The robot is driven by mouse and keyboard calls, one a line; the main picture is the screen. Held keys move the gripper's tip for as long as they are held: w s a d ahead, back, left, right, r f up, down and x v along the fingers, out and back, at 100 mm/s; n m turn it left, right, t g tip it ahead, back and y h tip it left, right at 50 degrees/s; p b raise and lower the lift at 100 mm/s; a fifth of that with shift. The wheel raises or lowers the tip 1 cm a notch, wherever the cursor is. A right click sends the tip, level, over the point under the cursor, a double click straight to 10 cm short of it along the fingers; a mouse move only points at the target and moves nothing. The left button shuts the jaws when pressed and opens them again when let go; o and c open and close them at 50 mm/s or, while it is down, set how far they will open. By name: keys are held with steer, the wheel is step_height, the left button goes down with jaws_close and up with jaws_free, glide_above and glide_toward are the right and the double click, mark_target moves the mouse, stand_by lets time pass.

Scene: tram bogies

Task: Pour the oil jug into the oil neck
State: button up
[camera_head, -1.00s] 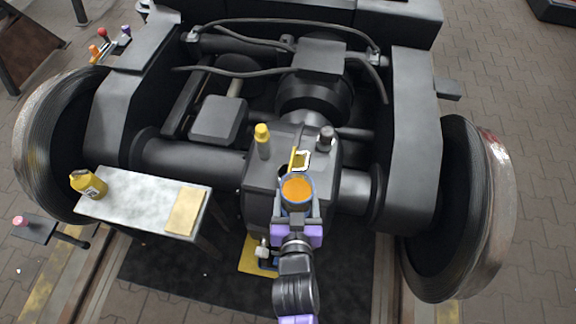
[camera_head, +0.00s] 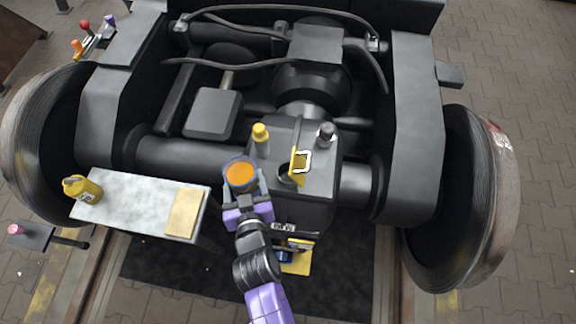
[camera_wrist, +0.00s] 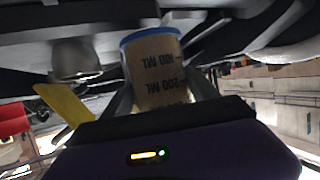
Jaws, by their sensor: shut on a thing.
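The oil jug (camera_head: 241,174) is a round measuring cup with a blue rim and orange oil inside. In the head view I look down into its open top, and it looks roughly upright. My gripper (camera_head: 247,203) is shut on it. The wrist view shows the jug (camera_wrist: 158,75) between the fingers, its ML marks upside down. The oil neck (camera_head: 287,179) is a dark round opening on the grey housing, to the right of the jug and apart from it. Its yellow flap (camera_head: 297,167) stands open. Whether the wrist view shows the neck, I cannot tell.
A yellow-capped post (camera_head: 261,138) and a dark-capped post (camera_head: 326,136) rise from the housing behind the neck. At left, a small metal table (camera_head: 135,195) carries a yellow bottle (camera_head: 84,189) and a tan pad (camera_head: 185,212). Wheels flank the bogie.

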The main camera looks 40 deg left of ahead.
mark_target(257, 179)
steer(key=shift+r, duration=0.15)
steer(key=p, duration=0.3)
steer(key=shift+w+r+m+g, duration=0.1)
steer(key=shift+r+m+g, duration=0.2)
steer(key=shift+r+g, duration=0.1)
steer(key=shift+w+d+f, duration=0.1)
steer(key=shift+w+d+f+m+y+b, duration=0.15)
steer(key=shift+f+m+y+b, duration=0.15)
steer(key=shift+m+b, duration=0.3)
steer(key=shift+w+r+m+g+b, duration=0.25)
steer(key=shift+m+g+b, duration=0.25)
steer(key=shift+g+b, duration=0.3)
steer(key=shift+d+r, duration=0.1)
steer(key=shift+r, duration=0.05)
steer(key=shift+w+d+r+m+g+y+b, duration=0.15)
steer(key=shift+w+m+g+y+b, duration=0.25)
steer(key=shift+b, duration=0.5)
steer(key=shift+w+d+f+m+g+y+b, duration=0.1)
steer(key=shift+w+d+m+y+b, duration=0.1)
steer(key=shift+m+b, duration=0.55)
steer(key=shift+s+a+r+m+g+y, duration=0.1)
steer(key=shift+r+m+g+y, duration=0.5)
steer(key=shift+r+m, duration=0.6)
stand_by(1.0)
